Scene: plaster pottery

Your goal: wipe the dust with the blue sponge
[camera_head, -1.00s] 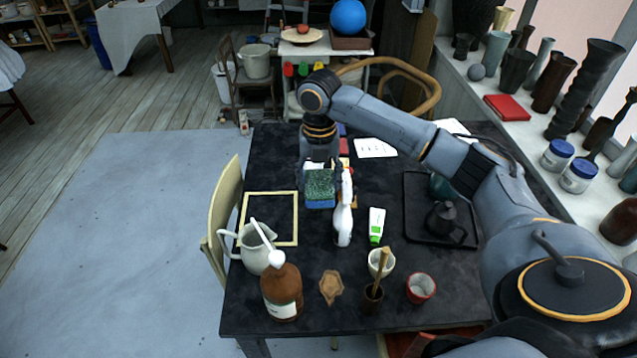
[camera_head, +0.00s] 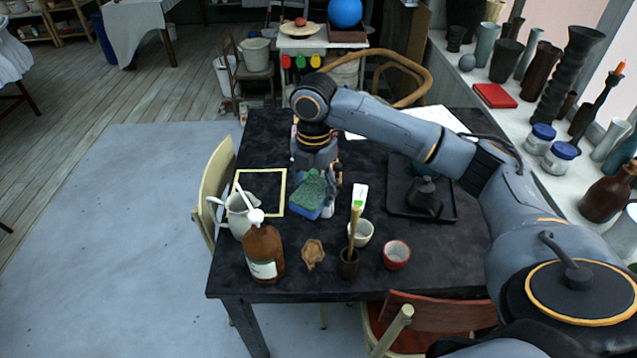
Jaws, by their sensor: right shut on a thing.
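My right gripper (camera_head: 318,172) reaches down over the middle of the black table and is shut on the blue sponge. The sponge (camera_head: 308,207) has a blue body and a rough green top. It is tilted, just right of a pale yellow square outline (camera_head: 285,193) on the table. I cannot tell whether the sponge touches the table. I cannot make out dust clearly on the dark top. My left gripper is not in view.
A white pitcher (camera_head: 237,212), a brown pump bottle (camera_head: 263,250), a brown leaf-shaped piece (camera_head: 313,254), a cup with a brush (camera_head: 349,264) and a red cup (camera_head: 397,255) stand near the front. A black tray (camera_head: 448,212) with a dark pot (camera_head: 425,195) is right.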

